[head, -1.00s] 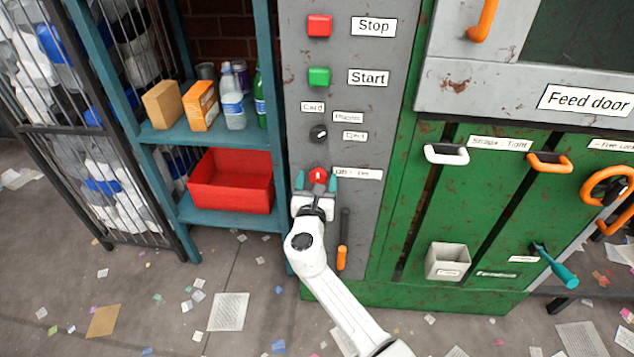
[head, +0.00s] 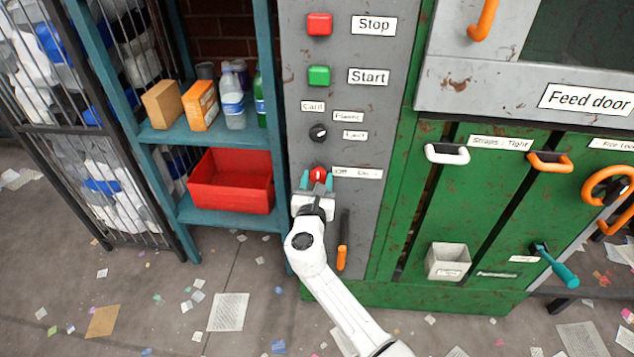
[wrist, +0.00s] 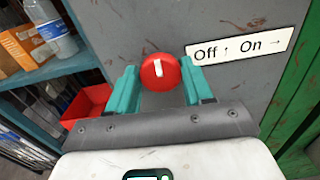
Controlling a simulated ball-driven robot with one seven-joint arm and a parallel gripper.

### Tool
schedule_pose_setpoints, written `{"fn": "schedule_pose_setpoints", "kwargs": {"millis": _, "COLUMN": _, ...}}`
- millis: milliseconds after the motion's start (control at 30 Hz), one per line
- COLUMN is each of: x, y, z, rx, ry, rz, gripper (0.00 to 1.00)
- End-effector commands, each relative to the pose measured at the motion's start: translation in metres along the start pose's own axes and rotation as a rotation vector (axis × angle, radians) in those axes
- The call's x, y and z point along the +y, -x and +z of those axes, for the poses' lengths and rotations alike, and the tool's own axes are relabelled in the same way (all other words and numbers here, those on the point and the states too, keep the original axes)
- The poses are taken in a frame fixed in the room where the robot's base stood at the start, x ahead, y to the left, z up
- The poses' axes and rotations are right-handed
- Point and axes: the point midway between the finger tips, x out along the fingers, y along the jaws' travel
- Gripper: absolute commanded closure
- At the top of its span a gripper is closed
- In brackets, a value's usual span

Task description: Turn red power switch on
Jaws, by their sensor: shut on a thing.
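The red power switch (head: 318,174) is a round red knob on the grey panel, beside a label (wrist: 239,47) reading "Off ↑ On →". In the wrist view the knob (wrist: 161,73) shows a white mark that points nearly straight up, the Off direction. My gripper (head: 317,181) is at the knob, with one teal finger on its left and one on its right. In the wrist view my gripper (wrist: 161,88) is shut on the knob's sides. The knob's lower edge is close to the gripper body.
Above the switch are a black selector knob (head: 318,133), a green Start button (head: 319,76) and a red Stop button (head: 320,24). An orange-handled lever (head: 342,257) hangs below right. A teal shelf (head: 163,133) with a red bin (head: 231,182) stands close on the left.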

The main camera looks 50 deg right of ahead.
Motion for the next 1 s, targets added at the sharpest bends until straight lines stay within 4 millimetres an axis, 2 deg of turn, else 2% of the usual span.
{"fn": "schedule_pose_setpoints", "kwargs": {"millis": 267, "x": -0.0006, "y": 0.0004, "z": -0.0042, "rx": -0.001, "ry": -0.165, "rz": 0.001, "gripper": 0.80}}
{"fn": "schedule_pose_setpoints", "kwargs": {"millis": 1000, "x": -0.0037, "y": 0.0005, "z": -0.0071, "rx": 0.000, "ry": -0.862, "rz": 0.000, "gripper": 0.80}}
